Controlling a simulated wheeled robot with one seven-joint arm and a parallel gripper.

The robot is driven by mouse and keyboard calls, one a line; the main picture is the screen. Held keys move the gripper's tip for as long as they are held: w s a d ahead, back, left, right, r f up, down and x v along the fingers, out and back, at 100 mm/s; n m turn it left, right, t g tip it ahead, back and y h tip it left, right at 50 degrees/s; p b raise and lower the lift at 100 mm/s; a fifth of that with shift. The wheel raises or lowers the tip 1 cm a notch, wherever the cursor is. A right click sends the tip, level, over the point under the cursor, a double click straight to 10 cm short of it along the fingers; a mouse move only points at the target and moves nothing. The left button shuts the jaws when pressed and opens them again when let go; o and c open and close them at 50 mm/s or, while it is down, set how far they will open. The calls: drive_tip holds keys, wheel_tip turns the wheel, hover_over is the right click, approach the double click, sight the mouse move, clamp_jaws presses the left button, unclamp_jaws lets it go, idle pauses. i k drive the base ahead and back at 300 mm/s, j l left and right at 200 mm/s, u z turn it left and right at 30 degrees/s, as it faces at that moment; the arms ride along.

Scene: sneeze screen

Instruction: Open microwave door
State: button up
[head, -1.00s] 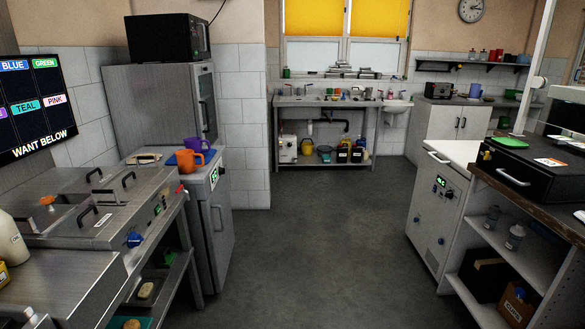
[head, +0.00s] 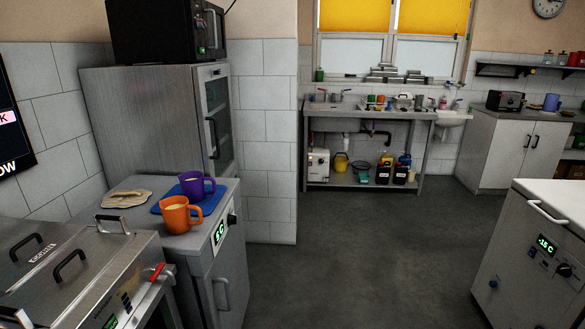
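A black microwave (head: 165,32) stands on top of a tall grey steel cabinet (head: 140,110) at the upper left of the head view. Its top is cut off by the picture's edge. Its front faces right and is seen at a steep angle, with a control strip and small green light (head: 202,50) on the near part. The door looks shut, but the angle makes this hard to judge. My gripper is not in view.
A steel fryer unit (head: 75,275) stands front left, a white-topped freezer (head: 540,250) right. The floor (head: 370,260) between is clear.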

sight(218, 32)
drive_tip(key=i+u, duration=0.1)
drive_tip(key=i, duration=0.75)
drive_tip(key=i+l, duration=0.15)
drive_tip(key=i, duration=0.75)
drive_tip(key=u, duration=0.05)
